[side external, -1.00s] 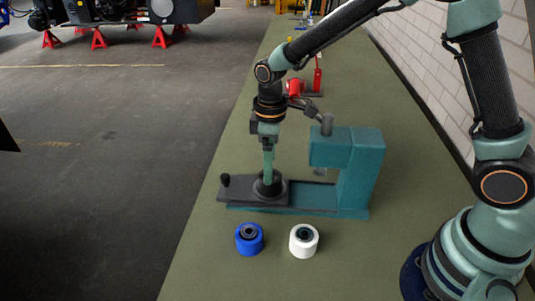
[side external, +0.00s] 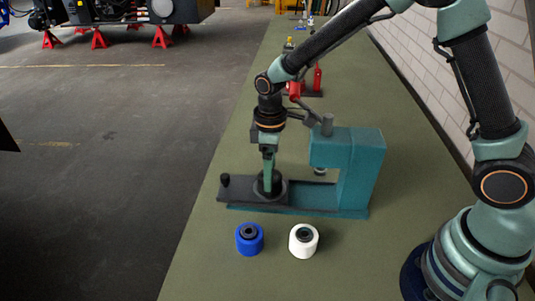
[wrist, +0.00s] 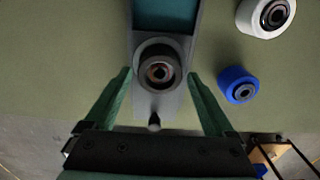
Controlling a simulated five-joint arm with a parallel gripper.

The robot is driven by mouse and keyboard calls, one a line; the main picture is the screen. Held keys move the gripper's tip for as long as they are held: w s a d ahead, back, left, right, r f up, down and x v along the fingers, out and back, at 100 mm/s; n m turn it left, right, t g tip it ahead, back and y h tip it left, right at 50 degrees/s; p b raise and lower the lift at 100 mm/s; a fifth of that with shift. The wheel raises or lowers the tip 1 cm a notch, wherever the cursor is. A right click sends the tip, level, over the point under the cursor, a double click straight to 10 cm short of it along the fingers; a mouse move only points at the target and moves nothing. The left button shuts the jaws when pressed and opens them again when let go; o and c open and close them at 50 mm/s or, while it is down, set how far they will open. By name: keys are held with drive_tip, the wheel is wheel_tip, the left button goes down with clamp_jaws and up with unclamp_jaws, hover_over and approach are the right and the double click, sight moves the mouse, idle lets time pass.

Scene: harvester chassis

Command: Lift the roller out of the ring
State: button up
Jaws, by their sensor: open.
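The dark ring (side external: 281,190) sits on the sliding plate of the teal press, towards its left end. In the wrist view a grey round part with a dark bore and copper-coloured centre, seemingly the roller (wrist: 158,72), sits inside the ring (wrist: 158,48). My gripper (side external: 267,190) points down over the ring. In the wrist view my gripper (wrist: 160,76) is open, with one green finger on each side of the ring and roller. I cannot tell whether either finger touches them. In the side view the fingers hide most of the roller.
A blue roller (side external: 249,240) and a white roller (side external: 303,241) stand on the green bench in front of the press. The press's upright head (side external: 347,152) rises right of my gripper. A small knob (side external: 225,180) stands at the plate's left end. Red tools (side external: 317,78) lie behind.

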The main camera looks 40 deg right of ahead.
drive_tip(key=shift+f, duration=0.5)
drive_tip(key=shift+r, duration=0.1)
idle(0.3)
drive_tip(key=c, duration=1.2)
drive_tip(key=shift+r, duration=3.55)
drive_tip(key=shift+c, duration=0.2)
